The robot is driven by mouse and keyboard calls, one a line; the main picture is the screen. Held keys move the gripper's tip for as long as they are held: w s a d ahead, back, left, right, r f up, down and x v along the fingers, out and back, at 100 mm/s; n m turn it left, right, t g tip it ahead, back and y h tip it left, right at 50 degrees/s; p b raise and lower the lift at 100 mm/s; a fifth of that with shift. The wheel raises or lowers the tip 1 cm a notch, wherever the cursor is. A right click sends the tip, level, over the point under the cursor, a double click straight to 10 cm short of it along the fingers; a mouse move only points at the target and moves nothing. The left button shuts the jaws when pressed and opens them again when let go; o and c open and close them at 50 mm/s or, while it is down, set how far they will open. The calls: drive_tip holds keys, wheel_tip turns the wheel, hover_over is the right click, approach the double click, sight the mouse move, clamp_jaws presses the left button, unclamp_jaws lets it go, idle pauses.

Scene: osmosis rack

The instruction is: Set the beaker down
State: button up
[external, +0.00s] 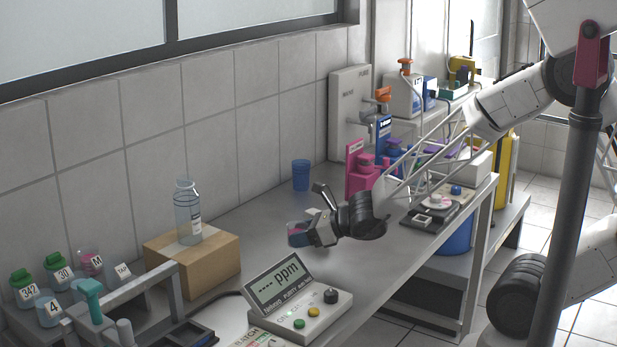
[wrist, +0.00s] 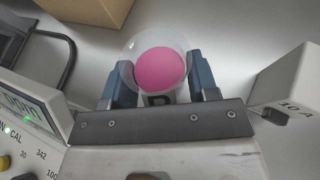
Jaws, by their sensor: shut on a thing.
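A clear beaker with pink contents and a dark letter mark shows from above in the wrist view (wrist: 160,68). My gripper (wrist: 160,90) is shut on it, with one blue-grey finger on each side.
A cardboard box (external: 212,262) with a clear bottle (external: 187,212) stands left. The ppm meter (external: 300,302) is in front. Several labelled containers and a metal frame (external: 125,305) are at the front left. A blue cup (external: 301,175) stands by the wall.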

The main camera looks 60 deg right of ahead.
hover_over(266, 252)
drive_tip(key=shift+f, duration=0.55)
drive_tip(key=shift+f, duration=1.7)
drive_tip(key=shift+f, duration=0.15)
drive_tip(key=o, duration=0.9)
